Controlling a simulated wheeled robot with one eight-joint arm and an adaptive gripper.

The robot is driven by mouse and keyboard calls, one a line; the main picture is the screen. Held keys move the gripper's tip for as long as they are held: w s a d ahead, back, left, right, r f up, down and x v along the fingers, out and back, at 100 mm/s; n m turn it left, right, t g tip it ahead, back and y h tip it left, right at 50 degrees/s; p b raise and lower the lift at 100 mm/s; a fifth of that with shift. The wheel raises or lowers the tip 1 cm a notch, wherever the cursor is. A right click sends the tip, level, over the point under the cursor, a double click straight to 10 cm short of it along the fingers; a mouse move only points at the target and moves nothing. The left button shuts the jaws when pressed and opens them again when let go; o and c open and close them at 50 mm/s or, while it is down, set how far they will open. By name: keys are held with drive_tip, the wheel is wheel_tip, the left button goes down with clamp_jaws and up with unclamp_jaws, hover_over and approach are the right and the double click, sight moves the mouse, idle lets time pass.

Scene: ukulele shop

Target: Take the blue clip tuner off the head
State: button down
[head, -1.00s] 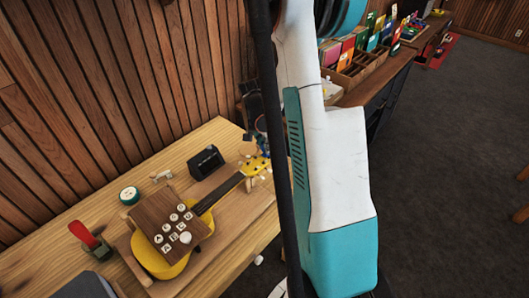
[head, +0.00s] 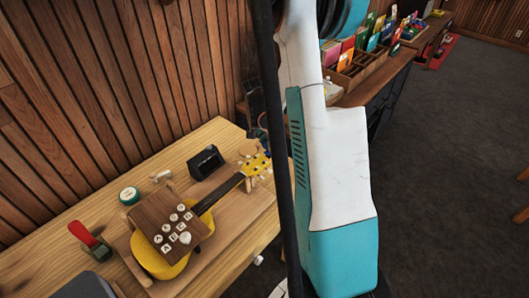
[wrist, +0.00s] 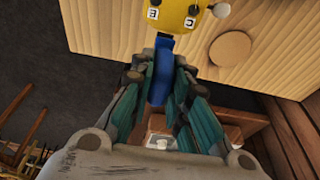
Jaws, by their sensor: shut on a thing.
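The blue clip tuner (wrist: 160,82) is between the fingers of my gripper (wrist: 162,68), which is shut on it in the wrist view. The tuner's upper end is close to the yellow ukulele head (wrist: 182,14) in that picture; I cannot tell whether they touch. In the head view, the yellow ukulele (head: 152,258) lies on the workbench with its head (head: 257,165) toward the right, and no blue shows on that head. My gripper is mostly hidden there behind my arm and a dark post.
The workbench (head: 60,248) also holds a black box-like device (head: 207,163), a green-rimmed round tin (head: 129,195) and a red-and-green tool (head: 87,238). A flat round wooden disc (wrist: 230,48) lies beside the head. The slatted wall is behind; dark floor is open at right.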

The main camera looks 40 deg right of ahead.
drive_tip(key=shift+d, duration=0.8)
drive_tip(key=shift+r, duration=0.25)
drive_tip(key=shift+r+p, duration=0.3)
drive_tip(key=shift+r, duration=0.05)
drive_tip(key=shift+d+r+p+v, duration=0.1)
drive_tip(key=shift+d+p+v, duration=0.15)
drive_tip(key=shift+p+v, duration=0.65)
drive_tip(key=shift+d+r+p+v, duration=0.1)
drive_tip(key=shift+d+p+v, duration=0.3)
drive_tip(key=shift+v, duration=0.95)
drive_tip(key=shift+d+p+v, duration=0.15)
drive_tip(key=shift+p+v, duration=0.55)
drive_tip(key=shift+v, duration=0.4)
drive_tip(key=shift+w, duration=0.1)
